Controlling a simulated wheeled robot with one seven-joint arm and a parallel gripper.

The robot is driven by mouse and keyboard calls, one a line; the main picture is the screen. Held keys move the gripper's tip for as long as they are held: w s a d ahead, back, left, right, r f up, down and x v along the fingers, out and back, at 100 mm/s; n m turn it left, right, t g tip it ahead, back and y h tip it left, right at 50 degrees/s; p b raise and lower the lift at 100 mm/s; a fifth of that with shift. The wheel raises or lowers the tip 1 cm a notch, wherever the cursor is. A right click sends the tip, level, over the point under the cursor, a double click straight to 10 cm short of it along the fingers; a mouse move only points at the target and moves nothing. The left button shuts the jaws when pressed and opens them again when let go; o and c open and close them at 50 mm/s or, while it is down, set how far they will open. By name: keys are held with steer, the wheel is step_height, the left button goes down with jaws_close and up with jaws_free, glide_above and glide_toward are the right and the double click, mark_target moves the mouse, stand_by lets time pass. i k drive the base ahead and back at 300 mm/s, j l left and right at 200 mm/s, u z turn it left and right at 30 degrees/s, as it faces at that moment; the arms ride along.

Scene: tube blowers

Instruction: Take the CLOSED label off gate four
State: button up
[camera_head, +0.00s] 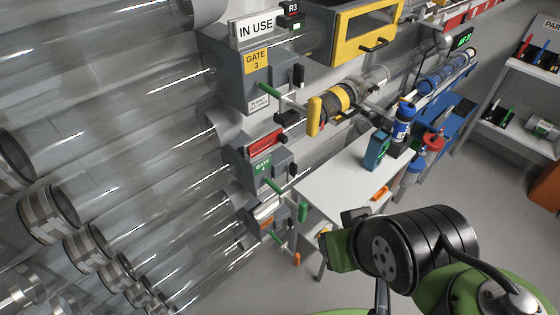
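A red label (265,143) sits on top of a grey gate box with a green plate (263,166). The plate reads GATE, but its number and the red label's wording are too small to read surely. This box is directly below the gate 3 box. A green-tipped lever (301,190) sticks out from the box's front. My gripper (341,236) is to the lower right of the red label, well apart from it. I see it at an angle from behind, its finger gap is unclear, and nothing shows held in it.
The gate 3 box (250,85) bears an IN USE label (255,28) and a yellow-tipped lever (314,116). A lower box has a pale label (268,208) and an orange-tipped lever (297,259). A white table (335,178) stands right of the gates. Clear pipes fill the left.

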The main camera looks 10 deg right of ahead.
mark_target(261, 145)
steer(key=i+j+u, duration=0.15)
steer(key=u, duration=0.3)
steer(key=i+u, duration=0.2)
steer(key=u, duration=0.3)
